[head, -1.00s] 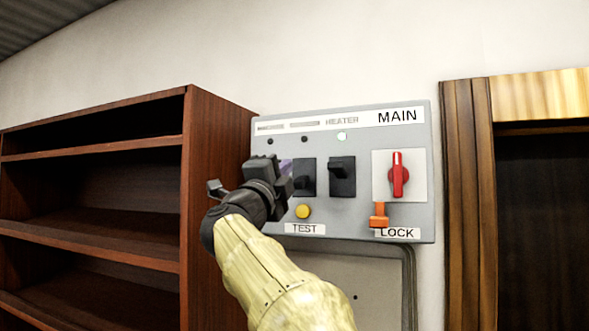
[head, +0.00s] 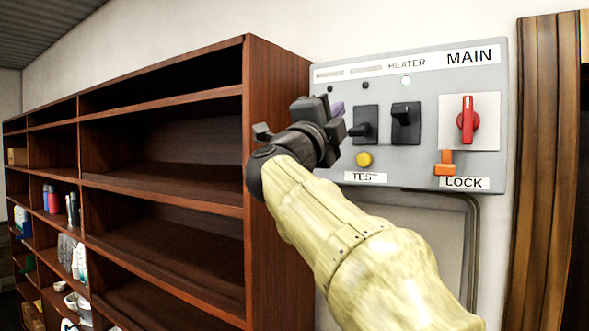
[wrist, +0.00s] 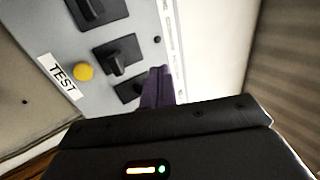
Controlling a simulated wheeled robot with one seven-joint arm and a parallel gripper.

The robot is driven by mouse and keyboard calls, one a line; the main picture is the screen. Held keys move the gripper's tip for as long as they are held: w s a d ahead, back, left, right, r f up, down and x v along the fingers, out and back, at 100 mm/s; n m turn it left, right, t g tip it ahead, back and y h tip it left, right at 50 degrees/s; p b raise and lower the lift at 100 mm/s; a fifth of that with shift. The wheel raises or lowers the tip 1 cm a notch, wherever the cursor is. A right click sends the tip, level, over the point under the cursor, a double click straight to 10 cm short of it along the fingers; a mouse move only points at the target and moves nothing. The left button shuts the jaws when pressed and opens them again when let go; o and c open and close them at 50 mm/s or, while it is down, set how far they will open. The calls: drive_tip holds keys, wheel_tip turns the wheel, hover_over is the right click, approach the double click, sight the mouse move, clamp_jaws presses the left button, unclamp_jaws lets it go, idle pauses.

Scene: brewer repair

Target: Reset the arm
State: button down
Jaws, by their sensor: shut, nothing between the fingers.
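My gripper (head: 335,108) is in front of the left part of a grey wall panel marked MAIN, HEATER, TEST and LOCK (head: 480,95). Its purple fingertips show in the wrist view (wrist: 157,88), shut together with nothing between them. They overlap the panel's left-hand switch area; I cannot tell whether they touch it. To the right are a black switch (head: 364,125) and a second black switch (head: 405,123). A yellow button (head: 364,159) is above the TEST label. A red rotary handle (head: 467,120) stands upright, with an orange lock piece (head: 445,163) below it.
A tall brown shelf unit (head: 275,180) stands close at the left of the panel. Its far shelves hold bottles and small goods (head: 72,210). A wooden door frame (head: 540,190) is at the right. A grey box with a conduit (head: 430,225) is under the panel.

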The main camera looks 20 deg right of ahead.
drive_tip(key=shift+w+f, duration=0.1)
drive_tip(key=w+a+f+n+t+y+b, duration=0.25)
drive_tip(key=w+f+n+y, duration=0.35)
drive_tip(key=f, duration=0.4)
drive_tip(key=w+a+f+n+t+y+b, duration=0.2)
drive_tip(key=w+a+f+n+t+y, duration=0.15)
drive_tip(key=f+n+y, duration=0.45)
drive_tip(key=a+f+n+g+y+b, duration=0.15)
drive_tip(key=f+n, duration=0.25)
drive_tip(key=f, duration=0.7)
drive_tip(key=a+f+n+g+y+b, duration=0.1)
drive_tip(key=a+f+n+g+y, duration=0.15)
drive_tip(key=f, duration=0.85)
drive_tip(key=s+a+f+n+g+y+b, duration=0.1)
drive_tip(key=s+f+n+g, duration=0.3)
drive_tip(key=f, duration=0.8)
drive_tip(key=s+a+f+n+g+b, duration=0.15)
drive_tip(key=s+f+g, duration=0.35)
drive_tip(key=f, duration=0.6)
drive_tip(key=s+d+f+n+g+b, duration=0.1)
drive_tip(key=s+f+g, duration=0.4)
drive_tip(key=s+f, duration=0.9)
drive_tip(key=shift+s+d+n+b, duration=0.25)
drive_tip(key=shift+s+n+b, duration=0.45)
drive_tip(key=shift+s, duration=0.4)
